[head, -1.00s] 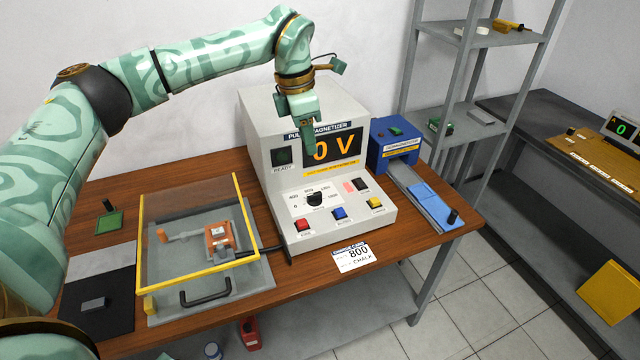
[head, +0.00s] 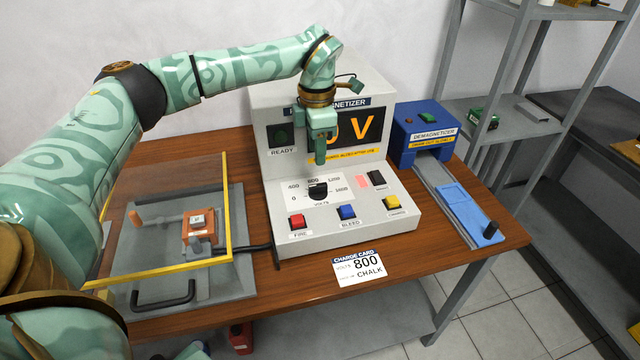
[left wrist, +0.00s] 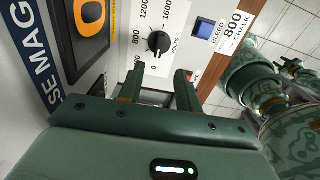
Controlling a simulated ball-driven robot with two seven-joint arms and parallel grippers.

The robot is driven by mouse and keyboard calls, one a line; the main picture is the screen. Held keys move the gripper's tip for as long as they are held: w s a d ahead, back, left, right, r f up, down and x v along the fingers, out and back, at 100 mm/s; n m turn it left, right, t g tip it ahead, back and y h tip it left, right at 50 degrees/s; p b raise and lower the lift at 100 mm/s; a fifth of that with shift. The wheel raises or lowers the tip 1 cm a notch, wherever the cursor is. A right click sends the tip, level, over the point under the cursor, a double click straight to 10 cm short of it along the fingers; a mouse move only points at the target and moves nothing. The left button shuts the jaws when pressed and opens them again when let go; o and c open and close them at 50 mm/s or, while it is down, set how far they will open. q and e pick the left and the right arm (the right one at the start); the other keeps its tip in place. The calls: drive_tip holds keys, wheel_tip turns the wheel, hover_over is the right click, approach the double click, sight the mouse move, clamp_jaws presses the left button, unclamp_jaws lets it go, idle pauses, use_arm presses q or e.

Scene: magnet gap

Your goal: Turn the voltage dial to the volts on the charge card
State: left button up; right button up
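The black voltage dial (head: 318,190) sits on the sloped panel of the white pulse magnetizer (head: 350,223), among marks from 0 to 1600. In the left wrist view the dial (left wrist: 158,42) shows a small light mark, but its setting is hard to tell. The charge card (head: 359,267) on the table's front edge reads 800 volts and CHALK. My left gripper (head: 319,160) points down above and behind the dial, in front of the orange display (head: 365,131). In the left wrist view its fingers (left wrist: 160,80) are apart and empty, with the dial beyond them.
Red FIRE (head: 298,222), blue BLEED (head: 347,212) and yellow (head: 393,202) buttons sit in front of the dial. A yellow-framed clear guard (head: 228,210) over a fixture stands left. The blue demagnetizer (head: 424,135) stands right.

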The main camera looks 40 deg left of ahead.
sight(318, 185)
use_arm(q)
wheel_tip(318, 185, down, 10)
drive_tip(key=b, duration=0.2)
drive_tip(key=shift+w+b, duration=0.15)
drive_tip(key=shift+b, duration=0.15)
drive_tip(key=shift+r, duration=0.1)
drive_tip(key=shift+c, duration=0.3)
clamp_jaws()
